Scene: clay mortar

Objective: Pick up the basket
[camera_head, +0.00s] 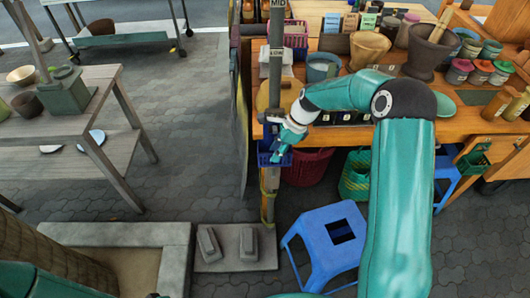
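Several baskets show near the wooden stall table. A small blue basket (266,159) is at the table's left front corner, by the pole. A dark red basket (308,168) stands on the ground under the table. A green woven basket (355,176) is to its right. My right arm reaches over the table's front edge. My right gripper (281,149) points down at the blue basket and overlaps it in the picture. Its fingertips are small and partly hidden, so I cannot tell whether they touch it or are open. My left gripper is out of view.
A blue stool (324,238) stands in front of the stall. A grey pole (276,70) rises beside the gripper. The table holds a mortar (428,47), a wooden bowl (369,48) and several jars. A grey side table (75,122) is at left.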

